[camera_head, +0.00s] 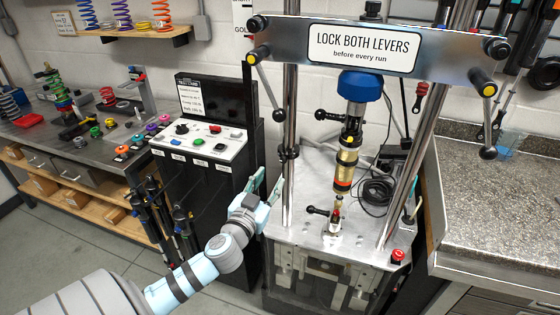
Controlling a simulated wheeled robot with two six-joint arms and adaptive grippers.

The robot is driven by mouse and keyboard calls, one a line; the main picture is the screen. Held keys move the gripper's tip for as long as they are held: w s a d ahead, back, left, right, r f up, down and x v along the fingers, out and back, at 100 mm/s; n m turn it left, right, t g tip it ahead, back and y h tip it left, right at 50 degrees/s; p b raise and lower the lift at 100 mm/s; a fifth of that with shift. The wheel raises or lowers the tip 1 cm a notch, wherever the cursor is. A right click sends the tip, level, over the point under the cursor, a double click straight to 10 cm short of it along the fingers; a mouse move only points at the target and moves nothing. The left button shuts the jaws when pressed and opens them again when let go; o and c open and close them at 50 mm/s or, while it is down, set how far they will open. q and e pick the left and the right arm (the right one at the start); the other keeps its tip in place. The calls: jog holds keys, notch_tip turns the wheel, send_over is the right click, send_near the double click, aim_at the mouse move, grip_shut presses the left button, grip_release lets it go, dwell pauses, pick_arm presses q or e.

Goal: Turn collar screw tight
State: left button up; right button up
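My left gripper (268,183) is in front of the left column of the dyno, with its two greenish fingers spread and nothing visible between them. A dark collar (288,153) sits on the left chrome column, a little above and right of the fingertips, apart from them as far as I can see. A black-knobbed screw handle (325,115) is beside the upper shock body. Another black-knobbed handle (316,210) is at the lower mount. I cannot tell which is the collar screw. A gold shock (345,170) hangs below a blue cylinder (360,86). My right gripper is not in view.
A crossbar sign (363,47) reads "LOCK BOTH LEVERS", with a lever (489,125) hanging at its right end. A control cabinet (205,145) stands left of the dyno. A red button (397,256) is on the dyno base. A speckled counter (500,200) is at right.

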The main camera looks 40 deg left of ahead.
aim_at(283, 161)
pick_arm(q)
jog(key=p+x, duration=0.1)
jog(key=x, duration=0.7)
jog(key=shift+w, duration=0.25)
jog(key=shift+s, duration=0.1)
jog(key=shift+c, duration=0.3)
grip_shut()
